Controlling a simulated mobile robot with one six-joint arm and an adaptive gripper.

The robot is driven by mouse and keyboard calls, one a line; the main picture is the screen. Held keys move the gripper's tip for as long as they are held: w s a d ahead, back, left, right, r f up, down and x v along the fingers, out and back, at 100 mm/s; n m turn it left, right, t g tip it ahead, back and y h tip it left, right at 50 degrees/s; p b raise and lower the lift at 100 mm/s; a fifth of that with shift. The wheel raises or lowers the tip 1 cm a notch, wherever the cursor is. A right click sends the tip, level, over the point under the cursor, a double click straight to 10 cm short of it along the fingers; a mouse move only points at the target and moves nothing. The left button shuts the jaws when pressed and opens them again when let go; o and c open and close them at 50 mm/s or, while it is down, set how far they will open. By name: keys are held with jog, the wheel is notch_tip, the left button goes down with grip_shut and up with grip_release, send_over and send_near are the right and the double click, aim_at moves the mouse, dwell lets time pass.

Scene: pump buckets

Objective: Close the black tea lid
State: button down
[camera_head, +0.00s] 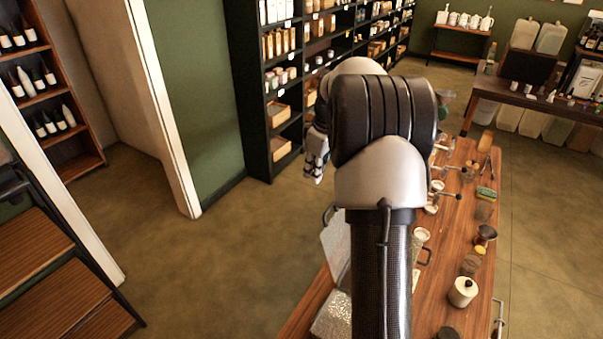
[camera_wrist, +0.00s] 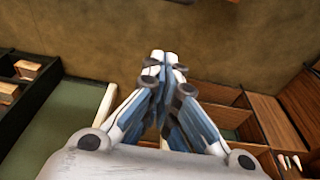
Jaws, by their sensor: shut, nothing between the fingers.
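I cannot tell which thing is the black tea lid; no label can be read and my arm covers part of the counter. Pale, translucent containers (camera_head: 550,38) stand on the far counter at the upper right, too small to read. My gripper (camera_head: 316,170) hangs over the open floor, left of the wooden counter and apart from everything. In the wrist view my gripper (camera_wrist: 164,62) has its fingertips together and empty, with only floor beyond them.
The wooden counter (camera_head: 450,215) holds cups, tools and a cream lidded jar (camera_head: 463,291). A speckled silvery box (camera_head: 332,314) is partly hidden by my arm. A black shelf (camera_head: 258,130) stands behind. The floor at left (camera_head: 220,265) is clear.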

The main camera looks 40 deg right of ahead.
notch_tip(320, 180, down, 10)
jog(key=s+d, duration=0.1)
jog(key=shift+s+d, duration=0.3)
jog(key=shift+s, duration=0.05)
jog(key=shift+s+r, duration=0.1)
jog(key=shift+s, duration=0.05)
dwell(0.4)
